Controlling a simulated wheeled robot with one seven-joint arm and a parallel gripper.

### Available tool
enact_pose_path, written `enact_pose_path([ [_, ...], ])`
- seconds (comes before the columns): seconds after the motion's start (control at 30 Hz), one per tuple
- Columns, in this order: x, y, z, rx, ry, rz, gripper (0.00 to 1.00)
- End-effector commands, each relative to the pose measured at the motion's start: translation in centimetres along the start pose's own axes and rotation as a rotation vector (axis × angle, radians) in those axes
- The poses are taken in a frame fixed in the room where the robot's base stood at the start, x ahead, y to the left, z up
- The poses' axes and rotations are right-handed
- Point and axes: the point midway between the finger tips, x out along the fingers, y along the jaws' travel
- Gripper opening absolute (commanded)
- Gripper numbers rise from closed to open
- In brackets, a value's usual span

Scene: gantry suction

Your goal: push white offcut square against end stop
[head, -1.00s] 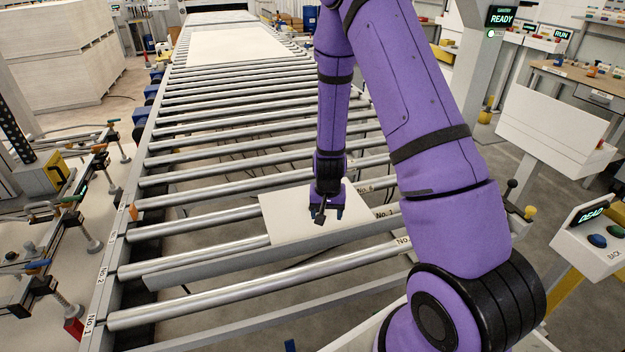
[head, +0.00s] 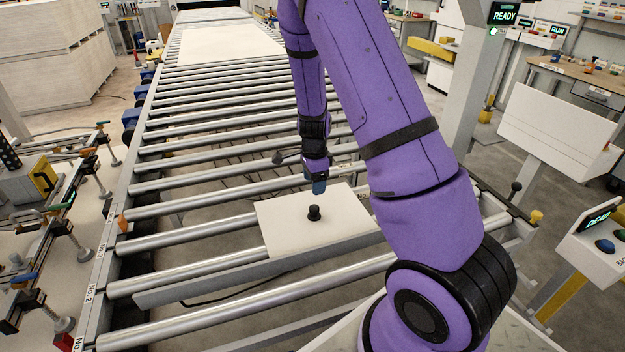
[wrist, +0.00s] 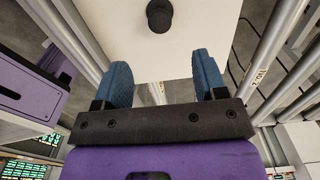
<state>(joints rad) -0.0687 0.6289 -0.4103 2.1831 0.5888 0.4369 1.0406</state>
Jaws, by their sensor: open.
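The white offcut (head: 288,228) lies flat on the rollers at the near end of the conveyor, with a black knob (head: 314,212) standing on it. Its near edge lies along the grey end stop bar (head: 200,284); I cannot tell whether they touch. My gripper (head: 317,187) is just beyond the offcut's far edge, with its blue fingers pointing down. In the wrist view my gripper (wrist: 163,78) is open and empty, its two blue fingers apart. The offcut (wrist: 205,25) and the knob (wrist: 159,15) show ahead of the fingers.
Bare metal rollers (head: 200,170) with open gaps run away from me. A large white sheet (head: 228,44) lies at the far end. Clamps (head: 60,240) stand on the left.

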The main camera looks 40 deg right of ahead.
Motion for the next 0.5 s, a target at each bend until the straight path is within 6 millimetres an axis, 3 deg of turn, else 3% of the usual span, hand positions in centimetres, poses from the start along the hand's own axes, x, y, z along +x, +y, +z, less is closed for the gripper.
enact_pose_path([
  [0.27,0.4,0.0,-0.1,-0.002,0.001,0.001,0.65],
  [0.5,3.4,0.1,-0.1,-0.002,0.000,0.003,0.65],
])
